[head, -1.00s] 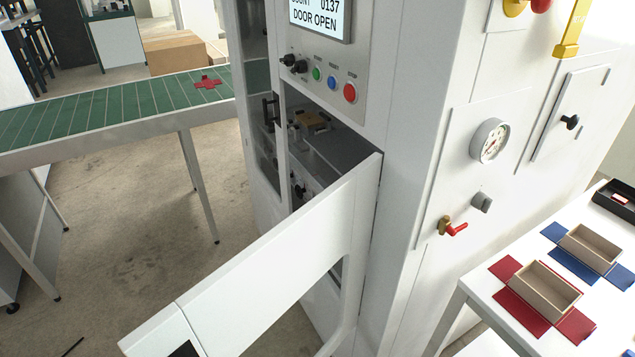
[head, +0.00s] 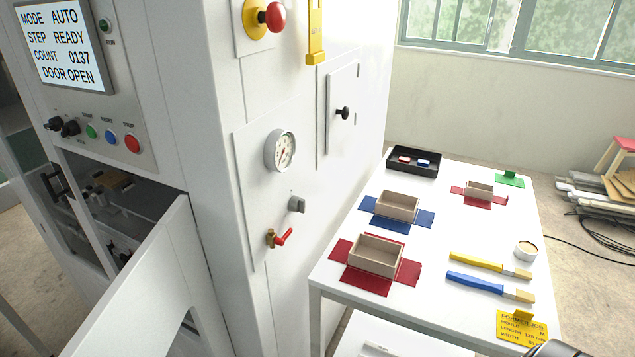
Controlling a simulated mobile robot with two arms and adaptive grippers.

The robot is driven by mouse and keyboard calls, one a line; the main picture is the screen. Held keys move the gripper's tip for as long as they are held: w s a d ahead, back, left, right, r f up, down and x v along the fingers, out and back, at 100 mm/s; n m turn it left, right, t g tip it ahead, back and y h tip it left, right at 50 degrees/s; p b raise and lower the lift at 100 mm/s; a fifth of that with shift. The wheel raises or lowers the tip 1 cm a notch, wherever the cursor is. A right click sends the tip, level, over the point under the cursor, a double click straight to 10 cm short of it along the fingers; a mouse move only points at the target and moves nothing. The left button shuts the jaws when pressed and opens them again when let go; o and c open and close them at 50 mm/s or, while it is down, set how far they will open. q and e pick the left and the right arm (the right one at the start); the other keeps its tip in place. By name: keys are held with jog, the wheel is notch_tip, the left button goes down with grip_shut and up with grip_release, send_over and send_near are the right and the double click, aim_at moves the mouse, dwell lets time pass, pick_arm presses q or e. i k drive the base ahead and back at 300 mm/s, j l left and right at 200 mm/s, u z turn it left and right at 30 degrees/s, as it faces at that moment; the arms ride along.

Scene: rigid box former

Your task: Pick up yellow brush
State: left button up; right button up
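The yellow brush (head: 486,264) lies flat on the white table (head: 337,284) in the head view, its handle to the left and its bristles to the right. A blue brush (head: 487,287) lies just in front of it, roughly parallel and apart from it. A small round cup (head: 525,250) stands beside the yellow brush's bristle end. Neither gripper can be made out. A dark rounded piece, probably part of my own arm, shows at the bottom right edge.
Box trays on red (head: 348,252) and blue (head: 379,218) blanks stand on the table's left side. A black tray (head: 413,170) is at the back. A yellow job card (head: 522,328) is at the front right. The white machine (head: 284,80) with its open door (head: 135,290) stands left of the table.

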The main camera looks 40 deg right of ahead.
aim_at(505, 269)
jog(key=z, duration=0.5)
jog(key=k+l+z, duration=0.1)
jog(key=z, duration=0.4)
jog(key=l+z, duration=0.15)
jog(key=z, duration=0.35)
jog(key=k+l+z, duration=0.1)
jog(key=z, duration=0.4)
